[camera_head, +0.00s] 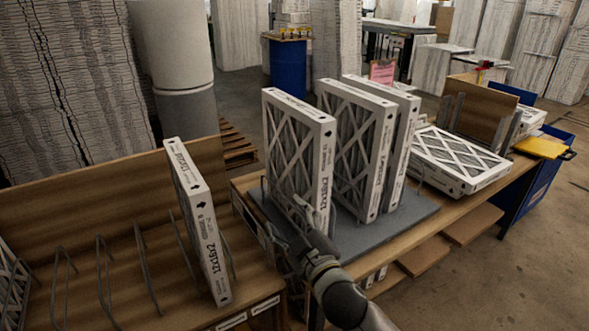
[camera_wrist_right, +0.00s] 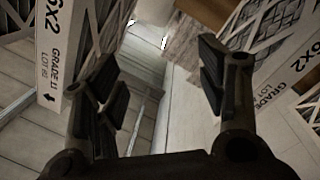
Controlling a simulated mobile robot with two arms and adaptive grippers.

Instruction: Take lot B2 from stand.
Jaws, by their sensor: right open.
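Three white-framed boxed filters stand upright on a grey base (camera_head: 418,208): a left one (camera_head: 296,150), a middle one (camera_head: 352,140) and a right one (camera_head: 405,135). Their lot marks are too small to read in the head view. My right gripper (camera_head: 316,212) is at the lower front edge of the left filter and hides part of it. In the right wrist view the open fingers (camera_wrist_right: 160,88) have empty space between them. A filter edge with a "GRADE" and "LOT" label (camera_wrist_right: 52,65) is at left; another labelled filter (camera_wrist_right: 285,90) is at right. Lot characters are unclear.
A single filter (camera_head: 198,220) leans in a wire rack (camera_head: 105,275) on the left wooden bench. A filter (camera_head: 460,160) lies flat on the bench at right. A wooden back panel (camera_head: 478,107) and a blue cart (camera_head: 535,185) are beyond. The floor at right is open.

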